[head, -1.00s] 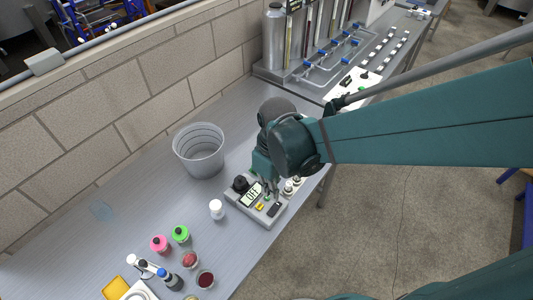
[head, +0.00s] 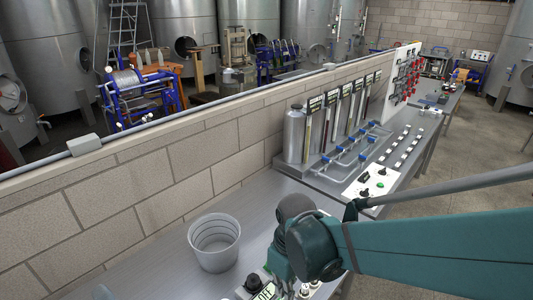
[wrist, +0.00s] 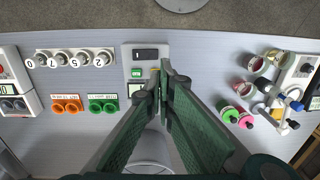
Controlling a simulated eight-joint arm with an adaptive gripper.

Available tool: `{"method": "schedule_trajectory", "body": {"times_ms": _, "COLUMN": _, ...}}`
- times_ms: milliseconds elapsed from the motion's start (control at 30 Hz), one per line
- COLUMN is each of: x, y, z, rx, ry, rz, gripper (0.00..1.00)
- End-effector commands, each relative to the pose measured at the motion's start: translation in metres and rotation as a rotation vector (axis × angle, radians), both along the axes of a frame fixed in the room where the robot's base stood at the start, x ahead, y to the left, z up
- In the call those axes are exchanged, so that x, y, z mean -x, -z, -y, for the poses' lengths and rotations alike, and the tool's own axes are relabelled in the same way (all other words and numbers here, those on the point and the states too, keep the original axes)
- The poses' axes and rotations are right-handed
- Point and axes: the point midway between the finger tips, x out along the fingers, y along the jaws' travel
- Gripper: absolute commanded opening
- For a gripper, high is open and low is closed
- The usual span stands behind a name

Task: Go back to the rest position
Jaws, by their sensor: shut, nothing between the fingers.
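My gripper (wrist: 163,72) is shut and empty in the wrist view, its green fingers meeting over the bench. The fingertips overlap the grey control box (wrist: 146,52), which has a dark switch, a green button and a display; I cannot tell whether they touch it. In the head view my teal arm comes in from the right and bends down at the bench. The fingertips are below the frame there. Only the top of the control box (head: 250,287) shows at the bottom edge, with a black knob and part of its display.
A clear bucket (head: 214,243) stands on the bench left of my arm. A filling stand (head: 330,140) with tubes and blue valves is behind. In the wrist view, numbered dials (wrist: 75,59) lie left and small coloured jars (wrist: 246,122) right. A block wall (head: 150,185) borders the bench.

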Motion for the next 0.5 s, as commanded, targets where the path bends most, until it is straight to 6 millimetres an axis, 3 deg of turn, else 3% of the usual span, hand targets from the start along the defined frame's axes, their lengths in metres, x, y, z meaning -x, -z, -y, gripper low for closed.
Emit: {"method": "schedule_trajectory", "body": {"times_ms": 500, "x": -0.006, "y": -0.021, "z": 0.025, "rx": -0.024, "ry": 0.137, "rz": 0.102, "gripper": 0.00}}
